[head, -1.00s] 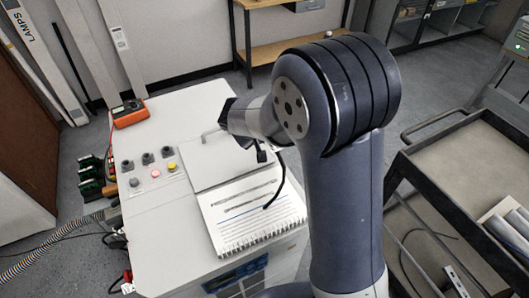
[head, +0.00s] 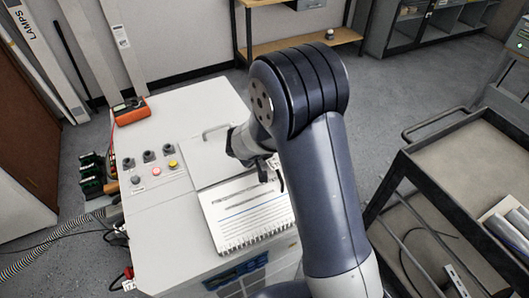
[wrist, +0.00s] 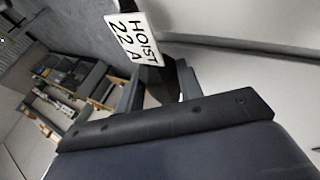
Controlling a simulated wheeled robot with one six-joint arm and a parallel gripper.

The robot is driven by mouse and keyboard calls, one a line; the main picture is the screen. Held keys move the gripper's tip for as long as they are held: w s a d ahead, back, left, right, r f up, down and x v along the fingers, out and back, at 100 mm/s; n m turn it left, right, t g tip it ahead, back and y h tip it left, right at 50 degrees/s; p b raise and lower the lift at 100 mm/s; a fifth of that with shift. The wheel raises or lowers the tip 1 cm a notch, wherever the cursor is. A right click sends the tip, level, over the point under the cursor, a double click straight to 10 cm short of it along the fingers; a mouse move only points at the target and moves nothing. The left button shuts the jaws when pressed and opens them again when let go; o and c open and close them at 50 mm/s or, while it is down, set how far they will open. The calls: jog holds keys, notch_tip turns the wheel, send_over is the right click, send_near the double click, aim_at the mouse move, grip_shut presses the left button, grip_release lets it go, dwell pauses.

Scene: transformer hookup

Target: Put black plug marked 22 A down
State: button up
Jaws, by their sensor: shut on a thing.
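My gripper (wrist: 160,87) is shut on the plug. In the head view my gripper (head: 272,172) is over the right side of the white cabinet top, above the open spiral notebook (head: 240,215). The plug itself is too small and dark there to tell from the fingers. I cannot tell whether it touches anything.
Green-and-black blocks (head: 92,175) stand left on the floor. A dark trolley (head: 455,165) stands at right.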

jog(key=shift+s+f+b, duration=0.15)
jog(key=shift+f+b, duration=0.45)
jog(key=shift+b, duration=0.25)
